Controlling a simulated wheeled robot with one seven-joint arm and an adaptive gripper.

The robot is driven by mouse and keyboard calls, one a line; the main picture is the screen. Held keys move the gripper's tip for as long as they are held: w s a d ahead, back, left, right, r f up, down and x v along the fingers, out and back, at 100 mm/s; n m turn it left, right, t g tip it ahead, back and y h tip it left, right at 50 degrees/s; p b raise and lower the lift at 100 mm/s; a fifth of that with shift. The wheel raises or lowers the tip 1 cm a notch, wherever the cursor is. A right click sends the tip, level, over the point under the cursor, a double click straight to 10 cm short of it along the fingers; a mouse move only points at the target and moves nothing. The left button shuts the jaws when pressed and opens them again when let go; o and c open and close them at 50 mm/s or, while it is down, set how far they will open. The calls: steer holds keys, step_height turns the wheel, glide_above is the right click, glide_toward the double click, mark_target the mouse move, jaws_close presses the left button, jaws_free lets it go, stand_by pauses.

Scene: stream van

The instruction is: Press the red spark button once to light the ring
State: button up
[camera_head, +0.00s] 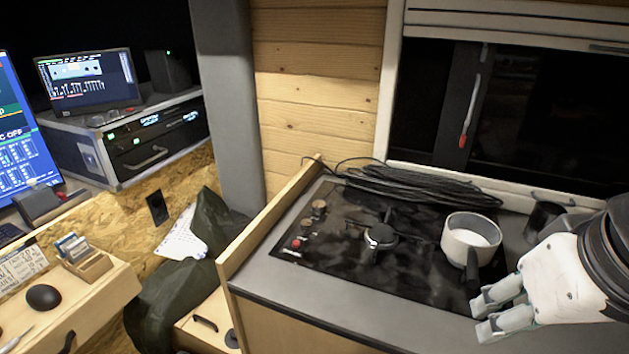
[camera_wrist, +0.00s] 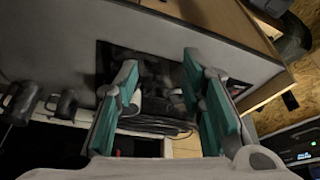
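The small red spark button (camera_head: 296,243) sits at the left front of the black cooktop (camera_head: 345,262), in line with two knobs (camera_head: 313,216). The burner ring (camera_head: 380,237) is right of the button, and I see no flame on it. My gripper (camera_head: 482,316) is at the cooktop's right front edge, well right of the button and close to the pan handle. In the wrist view my gripper (camera_wrist: 160,72) has its teal fingers apart with nothing held between them. The dark cooktop shows between and beyond them; the button cannot be made out there.
A white pan (camera_head: 458,238) with a dark handle (camera_head: 473,272) stands on the cooktop's right, between my gripper and the burner. Coiled black cable (camera_head: 420,187) lies along the back. A wooden side panel (camera_head: 262,225) rises left of the cooktop. The front counter strip is clear.

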jaws_close()
stand_by(1.1)
